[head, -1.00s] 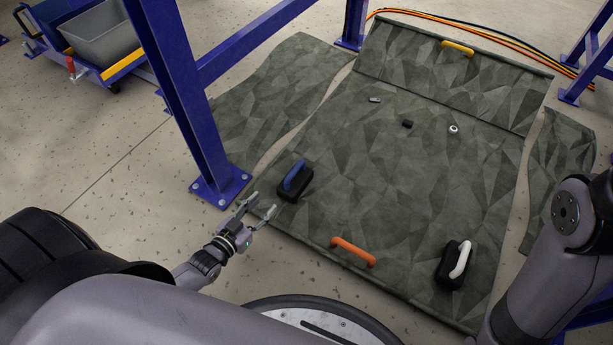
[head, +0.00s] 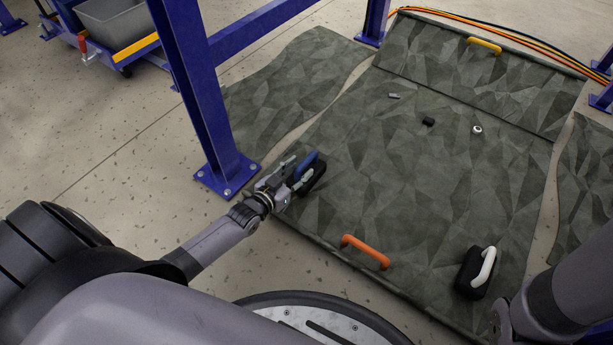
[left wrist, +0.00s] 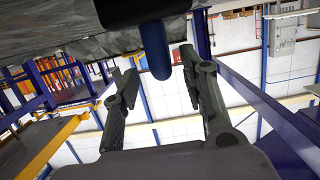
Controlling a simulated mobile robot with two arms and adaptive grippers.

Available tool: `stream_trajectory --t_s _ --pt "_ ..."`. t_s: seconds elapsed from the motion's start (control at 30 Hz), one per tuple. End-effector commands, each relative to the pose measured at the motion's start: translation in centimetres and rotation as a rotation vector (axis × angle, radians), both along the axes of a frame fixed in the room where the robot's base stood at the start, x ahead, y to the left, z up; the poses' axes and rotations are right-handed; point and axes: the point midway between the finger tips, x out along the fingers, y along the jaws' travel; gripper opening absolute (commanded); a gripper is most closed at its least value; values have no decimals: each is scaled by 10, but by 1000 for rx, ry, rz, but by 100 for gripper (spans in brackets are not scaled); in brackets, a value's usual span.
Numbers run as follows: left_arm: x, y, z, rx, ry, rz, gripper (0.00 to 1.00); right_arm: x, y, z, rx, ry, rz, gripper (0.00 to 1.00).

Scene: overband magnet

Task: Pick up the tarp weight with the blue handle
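The tarp weight with the blue handle (head: 307,163) is a black block near the left edge of the grey-green tarp (head: 400,190). My left gripper (head: 293,173) is at its near-left side in the head view and covers part of it. In the left wrist view, the blue handle (left wrist: 155,50) hangs between the two open fingers (left wrist: 160,90), toward their tips. Gaps show on both sides of the handle, so the fingers are not closed on it. My right gripper is out of view; only part of the right arm shows.
A blue steel post (head: 192,80) with a bolted foot stands just left of the blue-handled weight. An orange handle (head: 365,252), a white-handled black weight (head: 477,272) and a yellow handle (head: 484,46) are on the tarp. Small parts lie mid-tarp.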

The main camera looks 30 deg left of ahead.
Motion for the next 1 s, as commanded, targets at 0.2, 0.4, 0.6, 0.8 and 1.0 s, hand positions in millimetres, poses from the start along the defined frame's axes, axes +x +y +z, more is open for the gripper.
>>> stream_trajectory --t_s 0.2,0.4,0.6,0.8,1.0 --pt "23 0 -10 -1 -5 0 40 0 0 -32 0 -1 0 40" --pt "43 -3 -12 -1 -4 0 40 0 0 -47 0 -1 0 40" --pt "48 -3 -10 1 -1 0 40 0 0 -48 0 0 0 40" --pt "48 -3 -10 0 -1 0 36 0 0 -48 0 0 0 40" --pt "48 -3 -10 0 -1 0 22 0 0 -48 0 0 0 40"
